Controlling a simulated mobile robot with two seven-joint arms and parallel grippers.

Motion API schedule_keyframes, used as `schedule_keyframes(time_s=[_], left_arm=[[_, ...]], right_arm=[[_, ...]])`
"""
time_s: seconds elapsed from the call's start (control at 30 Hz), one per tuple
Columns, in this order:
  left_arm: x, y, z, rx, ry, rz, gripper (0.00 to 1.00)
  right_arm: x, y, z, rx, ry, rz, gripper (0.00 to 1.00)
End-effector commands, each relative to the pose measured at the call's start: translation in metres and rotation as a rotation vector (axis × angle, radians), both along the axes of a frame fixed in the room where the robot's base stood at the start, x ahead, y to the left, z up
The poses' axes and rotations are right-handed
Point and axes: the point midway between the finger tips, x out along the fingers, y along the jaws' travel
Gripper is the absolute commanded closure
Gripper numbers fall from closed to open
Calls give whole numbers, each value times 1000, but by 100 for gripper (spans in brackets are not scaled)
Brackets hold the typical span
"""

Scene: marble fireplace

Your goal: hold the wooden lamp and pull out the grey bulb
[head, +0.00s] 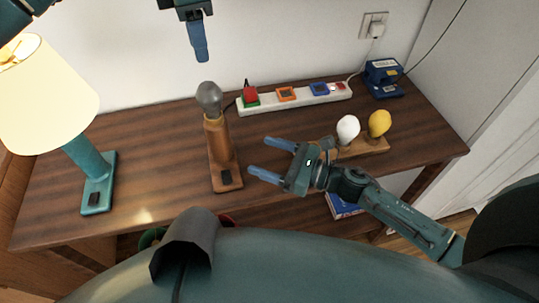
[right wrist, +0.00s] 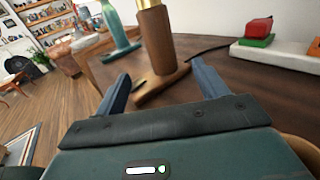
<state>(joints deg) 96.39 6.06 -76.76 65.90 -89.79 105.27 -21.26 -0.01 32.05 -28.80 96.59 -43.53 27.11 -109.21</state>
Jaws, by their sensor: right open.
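The wooden lamp (head: 217,145) stands upright on the table, and the grey bulb (head: 209,97) sits in its top. My right gripper (head: 257,154) is open and empty to the right of the lamp, with its fingers pointing towards it. In the right wrist view the lower part of the lamp (right wrist: 157,40) shows ahead, between and beyond the two fingertips (right wrist: 162,72); its bulb is out of that view. My left gripper (head: 199,45) hangs above and behind the bulb, pointing down and apart from it. Only one finger shows clearly, so its opening is unclear.
A teal lamp with a lit cream shade (head: 45,95) stands at the left. A power strip (head: 300,96) with coloured plugs lies along the back. A wooden holder (head: 362,147) carries a white bulb (head: 347,129) and a yellow bulb (head: 379,122). A blue device (head: 384,78) sits back right.

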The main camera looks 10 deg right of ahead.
Motion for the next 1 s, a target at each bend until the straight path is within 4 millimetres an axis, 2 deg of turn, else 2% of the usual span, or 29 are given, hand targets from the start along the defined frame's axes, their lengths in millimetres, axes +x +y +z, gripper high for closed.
schedule_keyframes(time_s=[0.17,0.7,1.0], left_arm=[[0,0,0,0,0,0,64],[0,0,0,0,0,0,64],[0,0,0,0,0,0,64]], right_arm=[[10,12,1,-17,-22,5,28],[67,91,0,-14,-17,4,28],[77,106,0,-15,-15,3,28]])
